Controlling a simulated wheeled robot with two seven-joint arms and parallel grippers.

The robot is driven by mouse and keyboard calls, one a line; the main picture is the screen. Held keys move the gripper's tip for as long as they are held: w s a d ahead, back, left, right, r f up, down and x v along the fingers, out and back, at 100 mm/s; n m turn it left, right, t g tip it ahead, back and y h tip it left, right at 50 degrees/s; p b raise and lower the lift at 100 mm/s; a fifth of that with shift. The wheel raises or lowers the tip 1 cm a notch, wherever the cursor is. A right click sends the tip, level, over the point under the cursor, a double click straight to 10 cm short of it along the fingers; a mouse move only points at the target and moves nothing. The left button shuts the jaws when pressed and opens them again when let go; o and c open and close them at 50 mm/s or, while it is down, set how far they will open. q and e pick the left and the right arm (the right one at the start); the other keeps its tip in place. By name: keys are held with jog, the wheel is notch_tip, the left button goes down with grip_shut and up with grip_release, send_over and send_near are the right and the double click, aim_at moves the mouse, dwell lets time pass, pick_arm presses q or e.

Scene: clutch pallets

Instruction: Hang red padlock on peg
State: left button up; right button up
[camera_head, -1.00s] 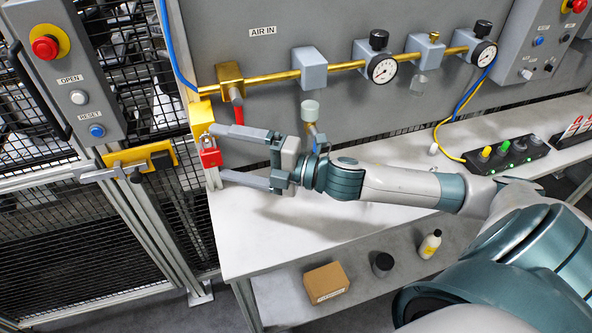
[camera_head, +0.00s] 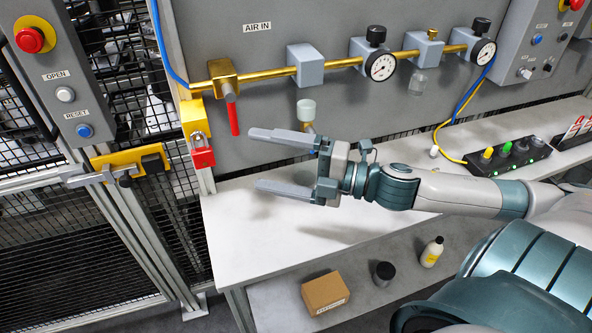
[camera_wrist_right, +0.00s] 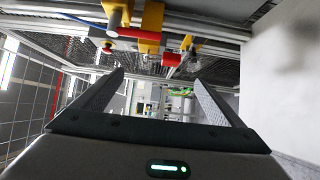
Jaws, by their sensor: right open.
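The red padlock (camera_head: 203,157) hangs upright with its silver shackle up against the front of the yellow bracket (camera_head: 192,115) on the fence post. The peg itself is too small or hidden behind the shackle to make out. My right gripper (camera_head: 255,161) is open and empty, to the right of the padlock and apart from it, with its fingers pointing left. In the right wrist view the open fingers (camera_wrist_right: 158,80) have nothing between them. Red and yellow parts show beyond them, but I cannot tell surely which is the padlock. My left gripper is not in view.
A red valve handle (camera_head: 233,118) hangs from the brass pipe just above my right gripper. The fence latch (camera_head: 125,167) is at the left. The white bench (camera_head: 255,240) below is mostly clear. A cardboard box (camera_head: 325,292) and bottles stand on the lower shelf.

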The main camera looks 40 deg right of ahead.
jog(key=shift+b+v, duration=0.5)
jog(key=shift+v, duration=2.1)
